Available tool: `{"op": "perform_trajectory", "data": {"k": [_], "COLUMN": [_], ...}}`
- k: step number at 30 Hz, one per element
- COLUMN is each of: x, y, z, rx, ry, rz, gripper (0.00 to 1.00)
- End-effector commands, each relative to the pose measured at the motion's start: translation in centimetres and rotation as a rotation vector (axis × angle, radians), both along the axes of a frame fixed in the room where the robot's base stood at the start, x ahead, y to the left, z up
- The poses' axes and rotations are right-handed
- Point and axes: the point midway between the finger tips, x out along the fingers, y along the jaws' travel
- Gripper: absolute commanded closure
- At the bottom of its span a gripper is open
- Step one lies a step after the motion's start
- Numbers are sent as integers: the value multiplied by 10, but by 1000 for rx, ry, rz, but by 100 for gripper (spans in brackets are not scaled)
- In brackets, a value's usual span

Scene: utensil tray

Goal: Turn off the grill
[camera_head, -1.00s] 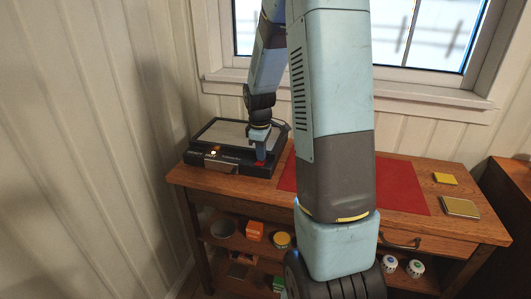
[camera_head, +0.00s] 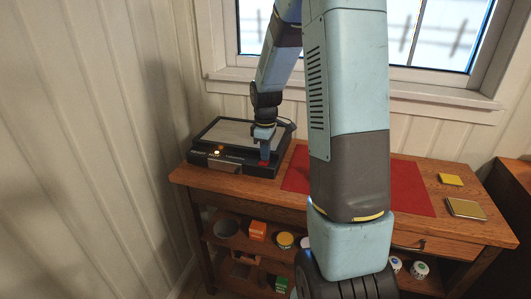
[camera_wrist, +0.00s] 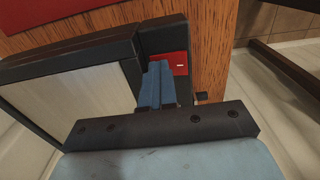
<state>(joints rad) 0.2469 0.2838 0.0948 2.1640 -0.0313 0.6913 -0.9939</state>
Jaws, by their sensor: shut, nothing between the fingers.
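The grill (camera_head: 236,141) is a black box with a grey plate on top, at the left end of the wooden table. A small white light and an orange one show on its front. A red switch (camera_head: 264,163) sits at its front right corner. In the wrist view the red switch (camera_wrist: 177,63) shows just beyond my fingers. My gripper (camera_head: 264,156) is shut and empty, pointing down at the switch. In the wrist view its blue fingers (camera_wrist: 157,80) are together beside the red switch; I cannot tell if they touch it. The fingers cover part of the switch.
A red mat (camera_head: 405,187) lies on the table (camera_head: 468,234) right of the grill. A yellow square (camera_head: 451,179) and a tan square (camera_head: 466,208) lie at the right end. Shelves below hold a bowl, an orange box (camera_head: 258,230) and several jars. A window is behind.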

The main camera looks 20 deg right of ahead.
Motion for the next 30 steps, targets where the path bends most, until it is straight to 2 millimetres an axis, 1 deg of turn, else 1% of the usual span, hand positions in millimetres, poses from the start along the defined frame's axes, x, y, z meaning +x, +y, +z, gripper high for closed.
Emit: {"op": "perform_trajectory", "data": {"k": [1,7,11,13,17,27,30], "x": [-10,-14,-13,-11,-6,4,6], "y": [2,7,8,7,3,-3,-4], "z": [-10,-8,-3,5,26,95,112], "rx": [4,6,6,6,2,-2,-3], "ry": [27,30,29,24,6,-7,-8], "rz": [-1,1,2,3,2,4,4], "gripper": [100,100,100,100,100,100,100]}}
